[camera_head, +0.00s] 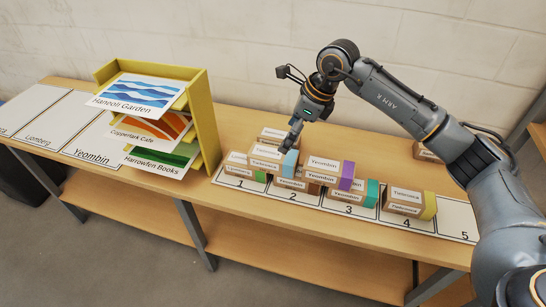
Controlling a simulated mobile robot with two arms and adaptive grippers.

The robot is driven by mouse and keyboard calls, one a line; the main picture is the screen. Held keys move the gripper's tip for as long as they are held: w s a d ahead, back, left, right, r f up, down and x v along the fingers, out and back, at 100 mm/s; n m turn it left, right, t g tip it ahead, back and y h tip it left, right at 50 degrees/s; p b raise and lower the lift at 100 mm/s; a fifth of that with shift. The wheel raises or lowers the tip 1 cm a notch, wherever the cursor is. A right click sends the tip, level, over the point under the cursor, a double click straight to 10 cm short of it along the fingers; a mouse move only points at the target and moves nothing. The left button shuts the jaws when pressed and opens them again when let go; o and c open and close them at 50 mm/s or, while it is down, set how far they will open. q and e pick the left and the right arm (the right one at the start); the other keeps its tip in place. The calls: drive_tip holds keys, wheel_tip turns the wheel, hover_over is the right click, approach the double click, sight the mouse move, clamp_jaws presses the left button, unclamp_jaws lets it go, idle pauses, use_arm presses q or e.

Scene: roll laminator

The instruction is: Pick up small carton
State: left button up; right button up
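Several small brown cartons with white labels and coloured ends stand on a numbered strip (455,219) on the table. A carton with a light blue end (266,155) sits raised in the stack near numbers 1 and 2. A purple-ended carton (324,166) sits on others to its right. A green-ended carton (240,173), a teal-ended carton (346,192) and a yellow-ended carton (404,201) stand lower. My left gripper is out of view.
A yellow tiered rack (207,125) holding printed sheets stands left of the cartons. Labelled white panels (50,122) lie at the table's left.

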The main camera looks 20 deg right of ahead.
sight(275, 154)
drive_tip(key=x, duration=0.4)
drive_tip(key=shift+w+a+f, duration=0.15)
drive_tip(key=shift+a+f, duration=0.05)
drive_tip(key=shift+f, duration=0.15)
drive_tip(key=shift+a+p+x, duration=0.2)
drive_tip(key=shift+p+x, duration=0.95)
drive_tip(key=shift+x, duration=1.55)
drive_tip(key=shift+r, duration=0.1)
drive_tip(key=c, duration=1.3)
drive_tip(key=shift+c, duration=0.2)
drive_tip(key=shift+r, duration=0.1)
